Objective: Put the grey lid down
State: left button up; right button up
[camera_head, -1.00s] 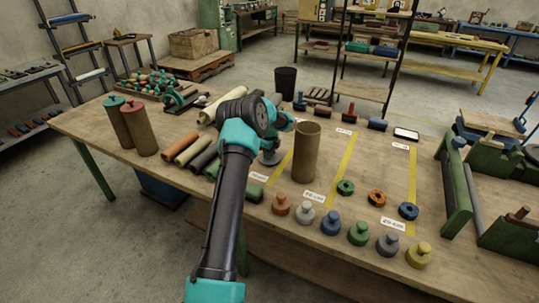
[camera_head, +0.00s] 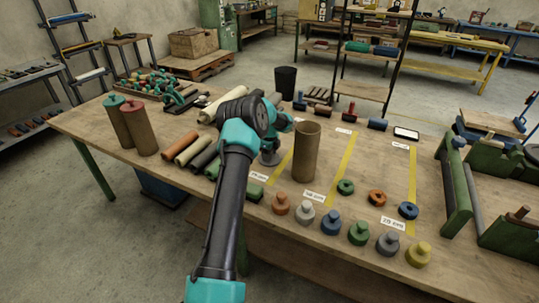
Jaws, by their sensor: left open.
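A grey lid (camera_head: 269,158) with a knob on top appears to rest on the table just left of the upright brown tube (camera_head: 306,152). My left arm partly hides it. My left gripper (camera_head: 279,138) is over this lid and is open; its fingertips are mostly hidden behind my wrist. Another grey lid (camera_head: 388,243) stands in the front row of knobbed lids, apart from my gripper. My right gripper is not in view.
The tube is open at the top. Two capped tubes (camera_head: 138,127) stand at left. A green rack (camera_head: 455,190) is at right.

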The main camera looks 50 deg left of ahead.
pick_arm(q)
notch_tip(320, 180, up, 12)
jog(key=shift+r, duration=0.15)
dwell(0.4)
dwell(0.5)
